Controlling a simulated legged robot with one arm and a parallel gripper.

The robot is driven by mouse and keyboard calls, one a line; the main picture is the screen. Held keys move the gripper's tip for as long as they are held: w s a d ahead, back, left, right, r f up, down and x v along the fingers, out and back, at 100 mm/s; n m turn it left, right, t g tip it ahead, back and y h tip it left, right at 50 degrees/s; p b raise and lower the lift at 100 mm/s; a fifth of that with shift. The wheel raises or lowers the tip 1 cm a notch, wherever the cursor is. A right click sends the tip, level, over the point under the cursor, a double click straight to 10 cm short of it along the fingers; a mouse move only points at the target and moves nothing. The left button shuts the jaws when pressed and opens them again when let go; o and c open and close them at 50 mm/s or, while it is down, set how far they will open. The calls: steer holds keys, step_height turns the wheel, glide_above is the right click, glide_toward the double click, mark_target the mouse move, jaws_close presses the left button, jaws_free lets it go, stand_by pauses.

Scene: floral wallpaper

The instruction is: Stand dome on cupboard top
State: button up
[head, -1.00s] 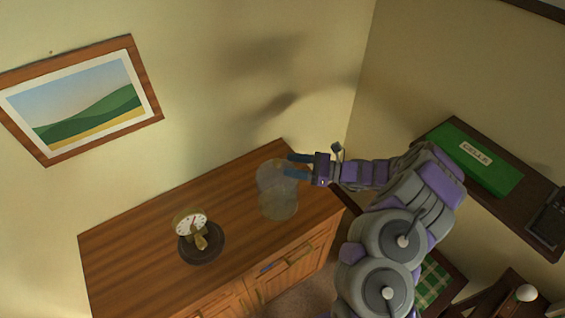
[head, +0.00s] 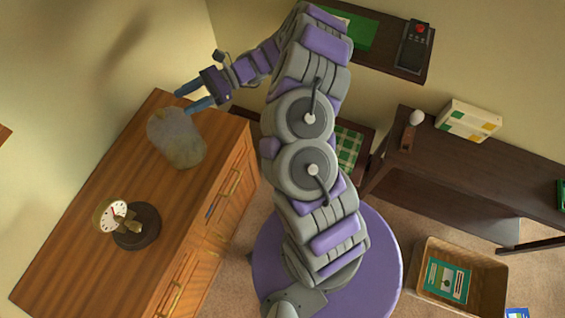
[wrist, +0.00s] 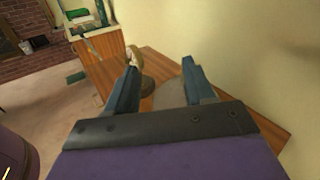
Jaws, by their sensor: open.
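The dome (head: 176,138) is a clear, greyish glass cover. It stands upright on the wooden cupboard top (head: 85,185), towards the far end. My gripper (head: 184,102) is open and empty, just beyond the dome's rounded top, with a small gap showing in the head view. In the wrist view my open fingers (wrist: 160,62) point over the cupboard top, and the dome is a faint grey shape (wrist: 170,94) between and below them. A brass clock (head: 114,215) on a dark round base (head: 137,228) stands uncovered nearer the front.
Walls border the cupboard's far side. A shelf with a green box (head: 352,30) and a dark phone-like device (head: 413,45) is at upper right. A dark side table (head: 450,150) and a wicker basket (head: 488,285) stand to the right. Cupboard wood around the clock is clear.

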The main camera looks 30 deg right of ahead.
steer(key=s+a+r+n+g+h, duration=0.35)
steer(key=s+r+n, duration=0.2)
steer(key=s, duration=0.25)
steer(key=s+a+r+n+g+h, duration=0.3)
steer(key=s+a+r+n, duration=0.25)
steer(key=s, duration=0.35)
steer(key=s+d+n+t+h, duration=0.4)
steer(key=s+d+h, duration=0.7)
steer(key=s+d, duration=0.4)
steer(key=shift+s+d+n, duration=0.4)
steer(key=shift+s+n, duration=0.4)
steer(key=shift+s, duration=1.4)
